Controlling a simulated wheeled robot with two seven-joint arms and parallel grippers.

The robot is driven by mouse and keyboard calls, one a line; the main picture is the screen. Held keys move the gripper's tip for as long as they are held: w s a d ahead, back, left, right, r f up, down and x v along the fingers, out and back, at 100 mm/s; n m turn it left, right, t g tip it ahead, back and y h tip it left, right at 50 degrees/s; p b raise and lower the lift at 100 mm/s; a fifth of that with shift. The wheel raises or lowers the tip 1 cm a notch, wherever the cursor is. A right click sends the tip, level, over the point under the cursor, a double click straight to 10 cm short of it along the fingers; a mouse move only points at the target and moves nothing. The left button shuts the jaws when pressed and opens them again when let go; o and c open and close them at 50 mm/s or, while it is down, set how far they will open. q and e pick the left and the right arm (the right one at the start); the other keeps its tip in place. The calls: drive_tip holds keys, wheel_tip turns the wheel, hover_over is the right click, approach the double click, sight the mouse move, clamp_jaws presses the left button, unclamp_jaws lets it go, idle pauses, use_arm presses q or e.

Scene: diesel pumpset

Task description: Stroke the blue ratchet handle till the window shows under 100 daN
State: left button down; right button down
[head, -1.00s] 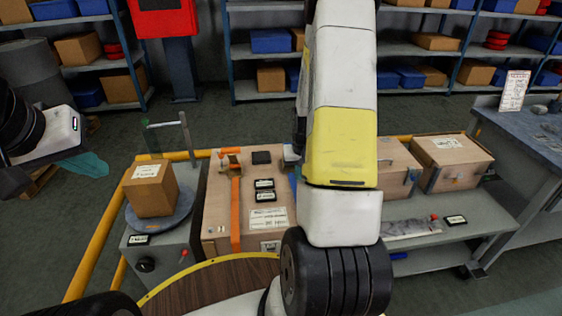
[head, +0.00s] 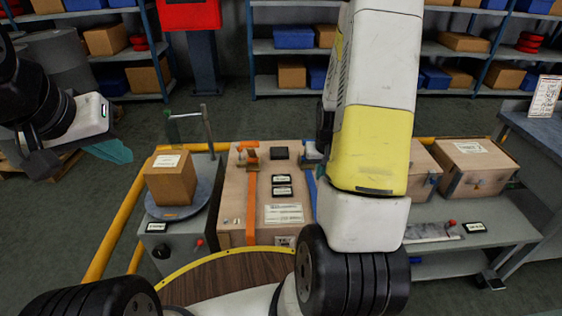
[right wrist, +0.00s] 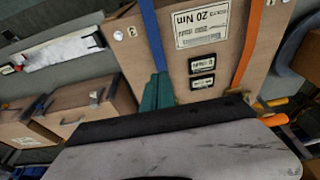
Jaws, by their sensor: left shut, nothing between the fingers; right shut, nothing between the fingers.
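A wooden crate (head: 235,195) carries a blue strap (head: 311,190) and an orange strap (head: 251,205). The blue ratchet (head: 314,151) shows at the crate's far edge, partly covered by my right arm. Two small dark-framed windows (head: 282,185) sit between the straps; their readings are too small to tell. In the right wrist view, my right gripper's teal fingers (right wrist: 158,92) are shut and empty, in front of the blue strap (right wrist: 153,35); contact cannot be told. The blue ratchet is not distinguishable there. My left gripper (head: 112,151) is shut and empty, left of the crate.
A cardboard box (head: 171,180) stands on a round plate left of the crate. An orange ratchet (head: 248,153) sits on the crate's far left. Smaller wooden boxes (head: 474,165) stand on the bench at right. A yellow rail (head: 118,232) runs along the left side.

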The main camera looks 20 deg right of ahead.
idle(0.8)
drive_tip(key=a+r+t, duration=0.1)
drive_tip(key=a+r, duration=0.4)
drive_tip(key=r, duration=0.6)
drive_tip(key=s+a+r+n+t+y, duration=0.1)
drive_tip(key=s+a+r, duration=0.5)
drive_tip(key=s+r, duration=0.2)
drive_tip(key=s+a+r+n+t+y, duration=0.1)
drive_tip(key=s+a+r+n, duration=0.1)
drive_tip(key=s+a+r, duration=0.4)
wheel_tip(320, 180, up, 4)
drive_tip(key=shift+s+r+y, duration=0.1)
drive_tip(key=shift+s+y, duration=0.3)
drive_tip(key=shift+s, duration=0.65)
